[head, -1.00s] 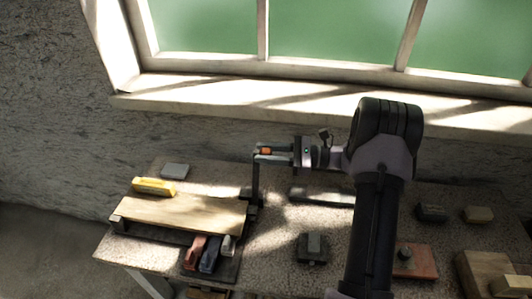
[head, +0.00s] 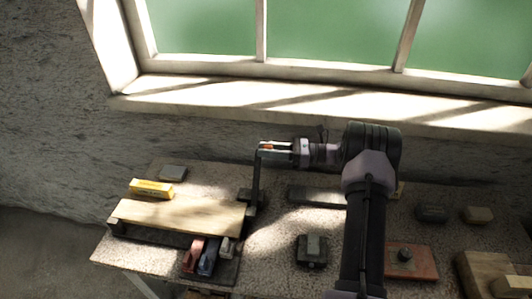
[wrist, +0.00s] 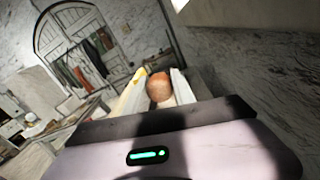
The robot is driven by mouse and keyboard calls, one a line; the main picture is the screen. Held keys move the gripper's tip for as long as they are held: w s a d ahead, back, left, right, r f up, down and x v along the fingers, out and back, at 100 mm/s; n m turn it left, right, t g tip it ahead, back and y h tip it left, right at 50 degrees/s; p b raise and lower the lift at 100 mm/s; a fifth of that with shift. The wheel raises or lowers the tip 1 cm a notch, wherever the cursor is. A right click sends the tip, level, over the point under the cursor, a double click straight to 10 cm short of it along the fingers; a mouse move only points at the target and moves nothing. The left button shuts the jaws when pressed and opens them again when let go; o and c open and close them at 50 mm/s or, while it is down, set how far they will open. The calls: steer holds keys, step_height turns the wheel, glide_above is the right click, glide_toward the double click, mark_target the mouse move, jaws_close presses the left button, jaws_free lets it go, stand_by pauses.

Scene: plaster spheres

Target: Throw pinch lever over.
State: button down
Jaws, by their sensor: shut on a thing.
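The pinch lever is a thin dark upright bar (head: 256,178) on a dark mount at the right end of a wooden board (head: 180,214). Its top is at the gripper. My gripper (head: 264,147) comes in level from the right and is shut on the lever's rounded orange-brown knob. In the wrist view the knob (wrist: 159,87) sits between the two fingers. The lever stands nearly upright, leaning slightly to the right at the top.
A yellow box (head: 152,188) and a grey block (head: 173,172) lie behind the board. Red, blue and grey pieces (head: 207,258) lie in front. A dark block (head: 312,250) and a reddish plate (head: 411,262) are to the right. The window wall (head: 300,130) stands behind the bench.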

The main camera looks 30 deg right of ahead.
steer(key=shift+w+d+f+m+b, duration=0.4)
steer(key=shift+w+f+m, duration=0.2)
steer(key=shift+f, duration=0.15)
steer(key=shift+w+d+f+m+b, duration=0.35)
steer(key=shift+w+f+m+b, duration=0.1)
steer(key=shift+f+m, duration=0.25)
steer(key=c, duration=1.1)
jaws_free()
steer(key=shift+o, duration=0.2)
